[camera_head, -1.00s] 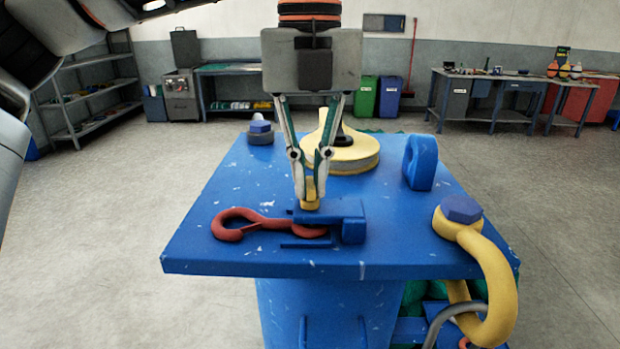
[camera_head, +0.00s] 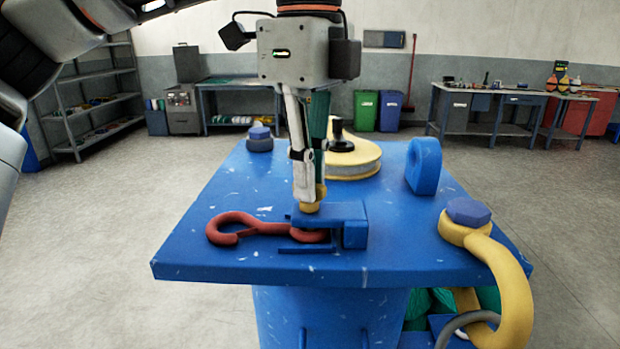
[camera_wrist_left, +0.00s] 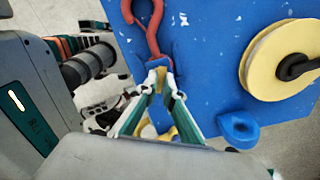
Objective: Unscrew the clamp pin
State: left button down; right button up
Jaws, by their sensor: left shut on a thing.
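The yellow clamp pin (camera_head: 309,207) stands upright in the blue clamp (camera_head: 345,215) on the blue table (camera_head: 200,240). My left gripper (camera_head: 308,196) points straight down and is shut on the pin's top. In the left wrist view the gripper (camera_wrist_left: 161,84) closes around the yellow pin (camera_wrist_left: 161,76). The red hook (camera_head: 240,226) lies flat, with its right end under the clamp. The fingers hide part of the pin. My right gripper is not in view.
A yellow pulley wheel (camera_head: 352,162) lies behind the gripper. A blue lug (camera_head: 424,165) stands at right, near a yellow shackle (camera_head: 510,285) with a blue bolt head (camera_head: 467,211). A grey-blue bolt (camera_head: 259,138) stands at the back left corner.

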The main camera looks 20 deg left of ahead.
pick_arm(q)
jog(key=n, duration=0.3)
jog(key=shift+s+f+n+b, duration=0.1)
jog(key=shift+f+n+b, duration=0.25)
jog(key=shift+n+b, duration=0.05)
jog(key=n, duration=0.2)
jog(key=shift+n+b, duration=0.3)
jog(key=n, duration=0.3)
jog(key=shift+b, duration=0.3)
jog(key=shift+n, duration=1)
jog(key=shift+r, duration=0.1)
jog(key=c, duration=2.3)
grip_release()
jog(key=shift+o, duration=0.6)
jog(key=shift+r, duration=0.1)
